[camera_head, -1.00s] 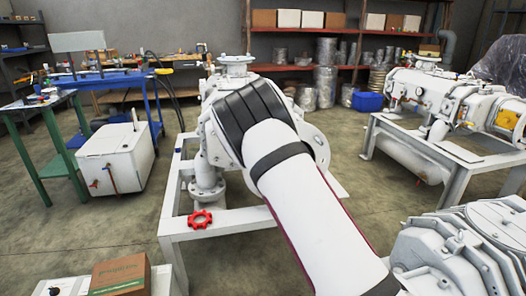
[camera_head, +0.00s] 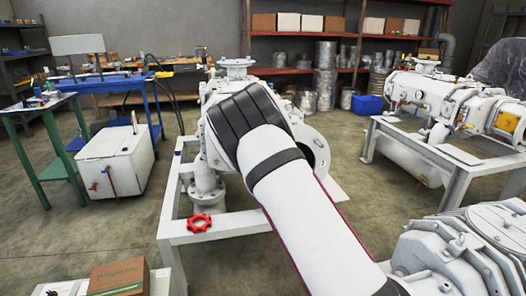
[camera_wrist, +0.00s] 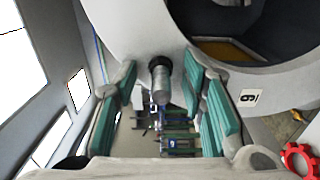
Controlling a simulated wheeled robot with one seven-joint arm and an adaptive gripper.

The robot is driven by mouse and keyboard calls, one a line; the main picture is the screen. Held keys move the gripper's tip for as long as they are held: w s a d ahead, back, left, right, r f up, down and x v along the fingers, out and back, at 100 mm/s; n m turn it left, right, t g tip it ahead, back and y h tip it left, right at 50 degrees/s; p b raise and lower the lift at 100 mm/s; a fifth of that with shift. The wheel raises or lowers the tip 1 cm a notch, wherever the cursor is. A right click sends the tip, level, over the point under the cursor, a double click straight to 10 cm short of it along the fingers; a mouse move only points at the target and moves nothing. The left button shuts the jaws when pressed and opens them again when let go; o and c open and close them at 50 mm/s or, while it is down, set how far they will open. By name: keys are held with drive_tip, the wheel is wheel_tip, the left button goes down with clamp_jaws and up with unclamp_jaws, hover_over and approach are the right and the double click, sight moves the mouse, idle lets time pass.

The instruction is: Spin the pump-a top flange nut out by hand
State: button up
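The pump (camera_head: 208,135) stands on a white frame, with a flanged port on top (camera_head: 237,68). My arm hides its middle, and my gripper is out of sight in the head view. In the wrist view my gripper (camera_wrist: 161,80) is open, its teal-padded fingers apart on either side of a short grey cylindrical stud or nut (camera_wrist: 160,68). This piece projects from a white flange (camera_wrist: 125,28). Gaps show between it and both fingers. I cannot tell whether it is a nut or a bare stud end, nor its exact depth between the fingertips.
A red handwheel (camera_head: 199,222) sits low at the pump frame and also shows in the wrist view (camera_wrist: 298,160). A large round opening (camera_wrist: 245,30) lies right of the stud. Another pump (camera_head: 470,250) is at front right. A cardboard box (camera_head: 118,277) is at front left.

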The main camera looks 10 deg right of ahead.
drive_tip(key=s, duration=1.2)
